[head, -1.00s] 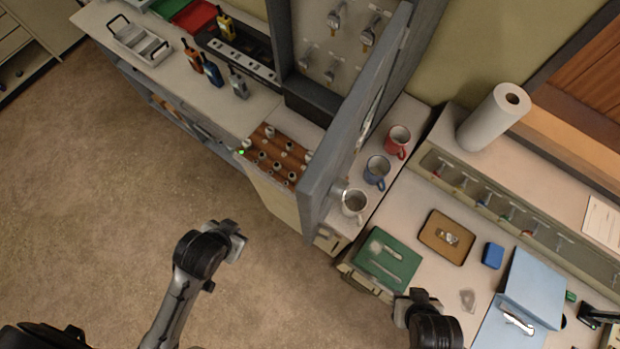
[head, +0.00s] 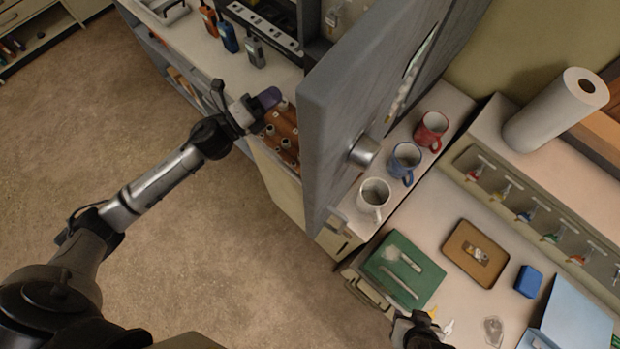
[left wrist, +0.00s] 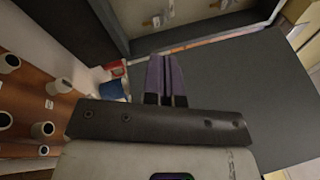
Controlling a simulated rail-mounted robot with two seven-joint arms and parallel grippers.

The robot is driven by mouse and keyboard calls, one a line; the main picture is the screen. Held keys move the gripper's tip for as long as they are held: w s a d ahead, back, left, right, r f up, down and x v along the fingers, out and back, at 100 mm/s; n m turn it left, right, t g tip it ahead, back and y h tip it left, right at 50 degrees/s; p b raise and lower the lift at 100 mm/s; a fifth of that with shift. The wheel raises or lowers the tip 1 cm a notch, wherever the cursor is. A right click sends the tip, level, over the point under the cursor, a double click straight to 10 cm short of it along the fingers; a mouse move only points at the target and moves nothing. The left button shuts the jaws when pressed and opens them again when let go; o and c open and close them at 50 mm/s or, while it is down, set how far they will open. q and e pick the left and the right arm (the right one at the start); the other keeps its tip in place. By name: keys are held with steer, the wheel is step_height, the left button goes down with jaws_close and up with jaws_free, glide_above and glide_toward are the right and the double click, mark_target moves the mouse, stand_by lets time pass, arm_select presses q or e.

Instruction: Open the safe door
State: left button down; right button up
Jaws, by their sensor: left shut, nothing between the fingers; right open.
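The grey safe door (head: 335,105) stands swung out from the safe, whose inside shows keys on hooks (head: 335,14). A round metal knob (head: 364,150) is on the door's right-hand face. My left gripper (head: 268,99) is shut and empty, left of the door above the brown peg board. In the left wrist view, its purple fingers (left wrist: 166,76) point toward the safe, with the door (left wrist: 235,95) on the right; I cannot tell whether they touch it. My right gripper (head: 432,318) is open and empty at the bottom, near the green mat.
The brown board with pegs (head: 283,128) lies beneath my left gripper. White (head: 373,200), blue (head: 404,163) and red (head: 431,131) mugs stand right of the door. A green mat (head: 405,271) and brown tray (head: 475,253) lie on the desk. Floor on the left is clear.

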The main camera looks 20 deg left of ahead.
arm_select(q)
steer(key=s+d+f+m+g+h, duration=0.2)
steer(key=s+f+m+g+h, duration=0.15)
steer(key=s+m+g, duration=0.6)
steer(key=s+d+f+m+g+h, duration=0.25)
steer(key=s+m+g+h, duration=0.2)
steer(key=m+g, duration=1)
steer(key=s+d+m+t+p, duration=0.3)
steer(key=d+p, duration=0.1)
steer(key=d, duration=0.8)
steer(key=shift+d+f+t+y, duration=0.25)
steer(key=shift+d+t+y, duration=0.05)
steer(key=shift+d, duration=0.1)
steer(key=shift+s, duration=0.1)
